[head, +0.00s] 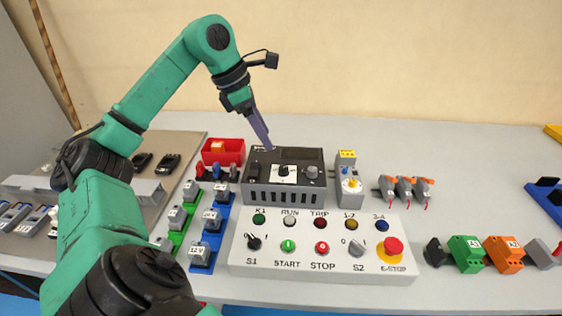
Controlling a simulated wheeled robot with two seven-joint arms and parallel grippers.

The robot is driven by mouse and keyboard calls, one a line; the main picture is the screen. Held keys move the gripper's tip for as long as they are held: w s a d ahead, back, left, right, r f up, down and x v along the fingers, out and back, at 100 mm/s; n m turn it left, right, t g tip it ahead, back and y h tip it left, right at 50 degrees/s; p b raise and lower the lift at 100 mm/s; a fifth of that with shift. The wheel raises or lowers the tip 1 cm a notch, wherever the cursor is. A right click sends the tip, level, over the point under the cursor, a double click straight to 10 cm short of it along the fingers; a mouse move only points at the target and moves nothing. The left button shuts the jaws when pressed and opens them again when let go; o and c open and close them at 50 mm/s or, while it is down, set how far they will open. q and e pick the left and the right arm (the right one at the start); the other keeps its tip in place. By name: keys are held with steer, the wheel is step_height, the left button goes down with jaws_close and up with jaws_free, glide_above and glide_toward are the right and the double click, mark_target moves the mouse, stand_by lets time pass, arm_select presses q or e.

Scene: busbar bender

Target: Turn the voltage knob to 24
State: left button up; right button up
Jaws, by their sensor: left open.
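A black power supply box (258,183) stands on the table behind the white control panel. On its top is a black knob (283,170) on a white square dial plate, with a grey knob (312,172) to its right. The dial markings are too small to read, so I cannot tell which value a knob points at. My left gripper (268,147) hangs above the box's back left edge, pointing down, behind and left of the dial knob and apart from it. Its fingers look close together from this angle, but it is open and holds nothing. My right gripper is not in view.
The white panel (322,272) with lamps, buttons and a red emergency stop (393,246) lies in front. A red bin (223,152) stands left of the box, a grey module with a yellow label (348,185) right.

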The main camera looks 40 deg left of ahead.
mark_target(284, 167)
arm_select(q)
steer(key=x, duration=1.1)
steer(key=shift+w+a+f, duration=0.15)
steer(key=shift+a, duration=0.05)
jaws_close()
